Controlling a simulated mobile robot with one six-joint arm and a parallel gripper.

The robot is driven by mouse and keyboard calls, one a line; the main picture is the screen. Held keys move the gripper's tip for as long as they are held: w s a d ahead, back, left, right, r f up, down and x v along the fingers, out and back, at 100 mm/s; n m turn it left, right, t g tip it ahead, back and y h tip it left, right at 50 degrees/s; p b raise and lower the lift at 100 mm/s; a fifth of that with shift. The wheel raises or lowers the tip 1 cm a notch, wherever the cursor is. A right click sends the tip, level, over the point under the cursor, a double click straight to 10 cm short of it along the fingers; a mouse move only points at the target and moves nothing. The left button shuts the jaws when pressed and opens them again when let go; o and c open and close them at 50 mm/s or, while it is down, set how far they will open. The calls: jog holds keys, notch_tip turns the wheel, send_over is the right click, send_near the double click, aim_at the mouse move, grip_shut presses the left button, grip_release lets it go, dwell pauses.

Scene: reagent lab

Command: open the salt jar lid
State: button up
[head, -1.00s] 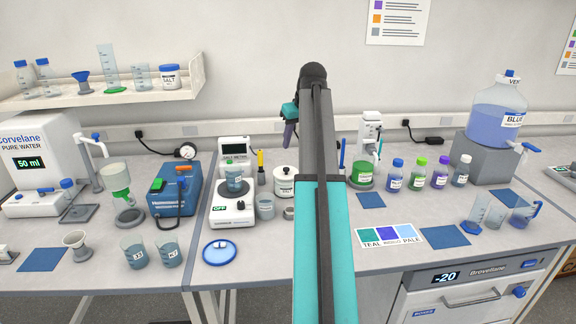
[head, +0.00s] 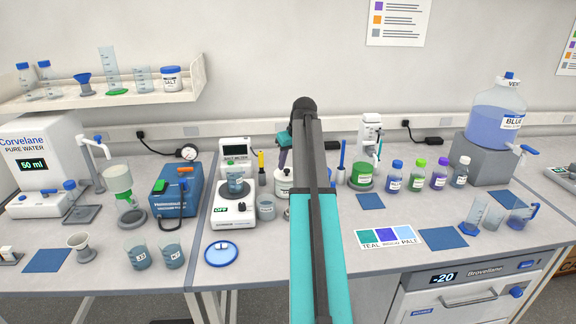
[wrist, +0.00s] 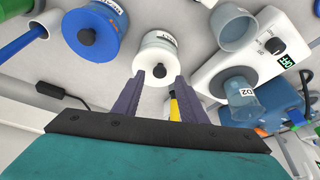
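The white salt jar (head: 284,187) stands on the bench right of the balance, with its lid on. In the wrist view the white lid (wrist: 155,50) has a dark knob (wrist: 159,71) at its middle. My gripper (wrist: 160,78) is open, with its two purple fingertips on either side of the knob. I cannot tell whether they touch it. In the head view my gripper (head: 283,158) points down just above the jar, partly hidden by my arm.
The balance (head: 236,208) with a beaker on it stands left of the jar, and a yellow-capped tool (head: 261,168) stands close by. A green container (head: 362,176) and several bottles stand to the right. Another jar labelled SALT (head: 171,78) is on the shelf.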

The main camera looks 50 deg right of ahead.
aim_at(286, 171)
jog(key=shift+p+x, duration=0.3)
jog(key=shift+x, duration=1.15)
grip_shut()
jog(key=shift+a, duration=0.15)
jog(key=shift+w+r, duration=0.1)
